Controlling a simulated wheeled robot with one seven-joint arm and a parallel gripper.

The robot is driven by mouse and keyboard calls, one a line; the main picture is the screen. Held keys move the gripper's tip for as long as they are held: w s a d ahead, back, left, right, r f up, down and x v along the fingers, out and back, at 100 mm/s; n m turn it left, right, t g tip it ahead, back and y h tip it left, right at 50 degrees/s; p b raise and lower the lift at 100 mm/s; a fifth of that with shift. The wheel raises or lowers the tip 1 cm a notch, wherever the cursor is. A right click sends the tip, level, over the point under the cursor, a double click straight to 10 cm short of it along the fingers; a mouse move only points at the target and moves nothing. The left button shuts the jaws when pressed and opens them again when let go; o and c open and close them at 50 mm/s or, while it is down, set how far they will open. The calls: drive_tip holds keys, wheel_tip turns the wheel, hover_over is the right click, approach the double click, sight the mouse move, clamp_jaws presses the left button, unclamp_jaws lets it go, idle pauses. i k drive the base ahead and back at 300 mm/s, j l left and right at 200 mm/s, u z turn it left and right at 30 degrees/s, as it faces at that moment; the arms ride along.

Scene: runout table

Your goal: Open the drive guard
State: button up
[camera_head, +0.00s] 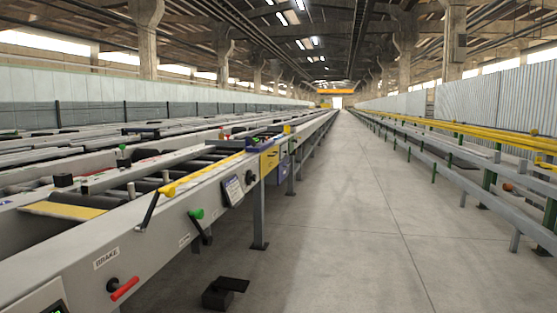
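My gripper is not in view. The long grey runout table (90,262) runs from the lower left into the distance. A yellow cover (269,161) with dark markings sits on its near side, farther along; it looks closed, but I cannot tell for sure that it is the drive guard. A long yellow bar (200,175) lies along the table's near top edge, with a black lever (148,210) beside its near end. No other part is clearly marked as the drive guard.
A red-handled lever (125,289) sits below a BRAKE label (106,258). A green-knobbed lever (197,214) and a placard (232,190) are on the same side. A black pedal (222,294) stands on the floor. The aisle (350,220) is clear; yellow rails (470,129) line its right.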

sight(269, 159)
drive_tip(key=i+z, duration=0.25)
drive_tip(key=i, duration=3)
drive_tip(key=i+u, duration=0.1)
drive_tip(key=i, duration=0.4)
drive_tip(key=i+l+u, duration=0.15)
drive_tip(key=i, duration=0.4)
drive_tip(key=i+l+u, duration=0.1)
drive_tip(key=i, duration=0.4)
drive_tip(key=l, duration=0.1)
